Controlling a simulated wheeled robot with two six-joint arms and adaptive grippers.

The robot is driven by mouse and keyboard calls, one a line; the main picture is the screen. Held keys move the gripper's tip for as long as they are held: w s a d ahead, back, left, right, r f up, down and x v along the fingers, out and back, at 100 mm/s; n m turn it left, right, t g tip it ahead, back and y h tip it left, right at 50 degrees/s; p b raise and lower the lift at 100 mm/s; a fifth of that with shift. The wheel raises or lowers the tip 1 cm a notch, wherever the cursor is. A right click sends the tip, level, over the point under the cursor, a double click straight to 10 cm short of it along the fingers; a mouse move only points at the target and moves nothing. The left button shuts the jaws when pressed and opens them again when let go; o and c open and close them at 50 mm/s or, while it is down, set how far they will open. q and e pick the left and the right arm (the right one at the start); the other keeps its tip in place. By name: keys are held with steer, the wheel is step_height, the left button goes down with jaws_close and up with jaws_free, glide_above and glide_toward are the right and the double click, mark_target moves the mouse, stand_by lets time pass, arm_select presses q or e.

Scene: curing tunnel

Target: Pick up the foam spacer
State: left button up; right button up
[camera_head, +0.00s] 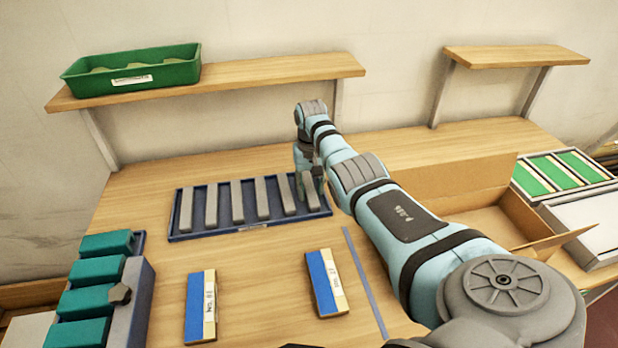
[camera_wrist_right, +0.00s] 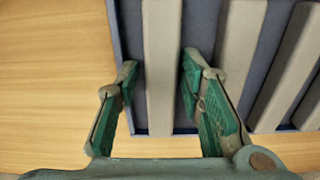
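Several grey bars, which look like the foam spacers, lie side by side in a shallow blue tray (camera_head: 222,233) on the table. My right gripper (camera_head: 311,182) is above the tray's right end and partly hides the end bar (camera_head: 305,203). In the right wrist view, my right gripper (camera_wrist_right: 158,78) is open, with one green-padded finger on each side of that end bar (camera_wrist_right: 161,60). There is a gap between the bar and each finger; I cannot tell how far down the fingertips reach. My left gripper is not in view.
Two blue-and-white boxes (camera_head: 200,306) (camera_head: 326,284) lie in front of the tray. A rack with teal blocks (camera_head: 97,271) stands at the left. An open cardboard box (camera_head: 466,180) is at the right. A shelf with a green bin (camera_head: 132,75) hangs behind.

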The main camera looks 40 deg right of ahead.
steer(key=shift+w, duration=0.15)
steer(key=c, duration=0.6)
steer(key=shift+r, duration=0.1)
